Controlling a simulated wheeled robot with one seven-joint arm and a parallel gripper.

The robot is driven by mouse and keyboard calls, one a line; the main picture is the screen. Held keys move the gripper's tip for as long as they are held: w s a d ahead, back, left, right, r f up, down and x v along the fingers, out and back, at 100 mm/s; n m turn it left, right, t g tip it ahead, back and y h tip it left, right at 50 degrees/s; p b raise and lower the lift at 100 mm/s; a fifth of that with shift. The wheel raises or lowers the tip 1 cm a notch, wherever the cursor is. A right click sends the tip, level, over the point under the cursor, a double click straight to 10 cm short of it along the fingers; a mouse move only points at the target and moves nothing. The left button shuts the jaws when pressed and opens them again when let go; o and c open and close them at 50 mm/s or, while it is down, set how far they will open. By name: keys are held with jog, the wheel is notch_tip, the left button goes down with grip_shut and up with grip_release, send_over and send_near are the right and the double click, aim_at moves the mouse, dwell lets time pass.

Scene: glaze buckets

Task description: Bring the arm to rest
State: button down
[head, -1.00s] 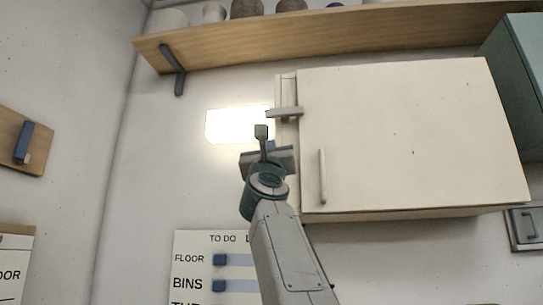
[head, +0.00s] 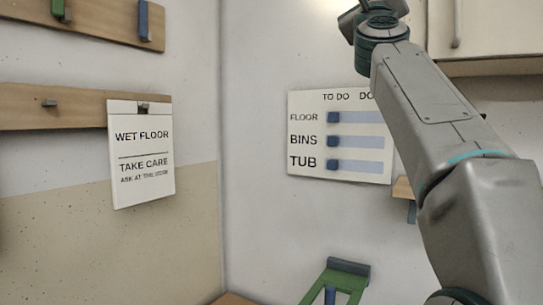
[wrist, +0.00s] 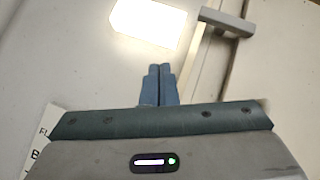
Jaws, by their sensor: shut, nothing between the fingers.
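My gripper shows in the wrist view (wrist: 158,70), its two blue-grey fingers together with nothing between them. It is raised in front of the pale wall. In the head view my arm rises along the right side, and the gripper end is mostly cut off by the top edge. A bright lit panel (wrist: 148,18) on the wall lies beyond the fingertips in the wrist view. A grey latch bar (wrist: 228,22) is up and right of the fingers, apart from them.
A cream cabinet (head: 490,28) is at the upper right. A to-do board (head: 340,172) with blue sliders hangs left of my arm. A wet floor sign (head: 141,165) hangs from a wooden rail (head: 50,104) on the left wall.

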jog(key=w+a+f+n+g+y+p, duration=0.2)
jog(key=w+a+f+n+y+p, duration=0.35)
jog(key=n, duration=0.45)
jog(key=s+a+f+n+g+y+p, duration=0.2)
jog(key=f+n+g, duration=0.3)
jog(key=f, duration=0.4)
jog(key=s+a+f+n+g+y+p, duration=0.1)
jog(key=a+f+n+g+y+p, duration=0.2)
jog(key=f+n, duration=0.55)
jog(key=s+d+f+n+g+h+p, duration=0.1)
jog(key=s+d+f+n+g+p, duration=0.1)
jog(key=s+f, duration=0.6)
jog(key=s+d+f+n+g+h+p, duration=0.1)
jog(key=s+d+f+n+g+p, duration=0.1)
jog(key=s+f+g, duration=0.4)
jog(key=s+d+f+n+g+h+p, duration=0.2)
jog(key=s+f+n+g+p, duration=0.2)
jog(key=s+f, duration=0.8)
notch_tip(320, 180, down, 4)
jog(key=shift+s+r+n+g, duration=0.1)
jog(key=shift+s+n+g, duration=0.15)
jog(key=shift+n+g, duration=0.1)
jog(key=shift+a, duration=0.1)
